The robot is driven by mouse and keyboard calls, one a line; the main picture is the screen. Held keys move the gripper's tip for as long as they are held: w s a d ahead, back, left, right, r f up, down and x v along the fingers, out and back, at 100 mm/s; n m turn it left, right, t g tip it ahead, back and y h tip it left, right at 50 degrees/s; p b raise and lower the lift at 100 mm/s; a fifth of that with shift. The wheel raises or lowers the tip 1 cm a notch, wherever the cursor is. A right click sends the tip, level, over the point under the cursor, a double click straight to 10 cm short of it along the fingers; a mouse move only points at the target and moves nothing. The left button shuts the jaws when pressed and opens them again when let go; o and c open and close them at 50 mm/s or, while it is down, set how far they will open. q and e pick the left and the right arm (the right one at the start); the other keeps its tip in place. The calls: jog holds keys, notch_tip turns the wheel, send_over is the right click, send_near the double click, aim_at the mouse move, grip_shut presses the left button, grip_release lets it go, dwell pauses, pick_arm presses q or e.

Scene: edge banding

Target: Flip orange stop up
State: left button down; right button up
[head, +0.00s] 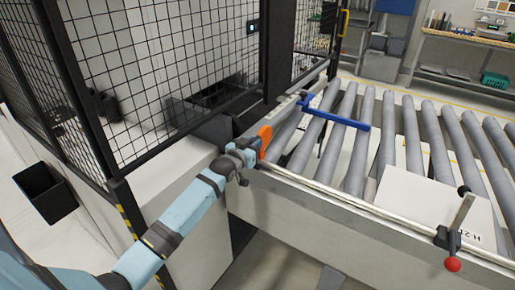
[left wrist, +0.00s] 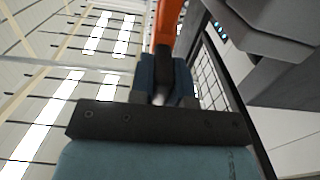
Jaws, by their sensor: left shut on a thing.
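The orange stop (head: 265,136) stands at the near left end of the roller conveyor, beside the fence post, and looks roughly upright with a slight tilt. My left gripper (head: 250,156) is shut on its lower part. In the left wrist view the orange stop (left wrist: 167,25) rises from between the fingers of my left gripper (left wrist: 161,75). The fingers hide its lower end. My right gripper is in neither view.
A blue bar (head: 340,119) lies across the conveyor rollers (head: 361,140). A white panel (head: 415,200) lies on the rollers at the right, near a lever with a red knob (head: 452,264). A black mesh fence (head: 130,70) stands close on the left.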

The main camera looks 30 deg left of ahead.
pick_arm(q)
jog(key=f+t+b, duration=0.1)
jog(key=s+t+b, duration=0.1)
jog(key=b, duration=0.1)
jog(key=shift+s+f+b, duration=0.2)
jog(key=shift+f+b, duration=0.1)
jog(key=shift+f, duration=0.1)
jog(key=shift+s+a+f+t+b, duration=0.1)
jog(key=shift+s+t+b, duration=0.05)
jog(key=shift+t+b, duration=0.35)
jog(key=shift+s+f+t+b, duration=0.1)
jog(key=shift+s+t+b, duration=0.25)
jog(key=shift+t+b, duration=0.6)
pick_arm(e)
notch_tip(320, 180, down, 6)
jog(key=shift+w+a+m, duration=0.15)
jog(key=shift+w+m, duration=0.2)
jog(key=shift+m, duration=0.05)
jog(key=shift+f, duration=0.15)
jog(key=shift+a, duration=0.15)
pick_arm(q)
jog(key=c, duration=1.1)
grip_release()
jog(key=shift+h, duration=0.4)
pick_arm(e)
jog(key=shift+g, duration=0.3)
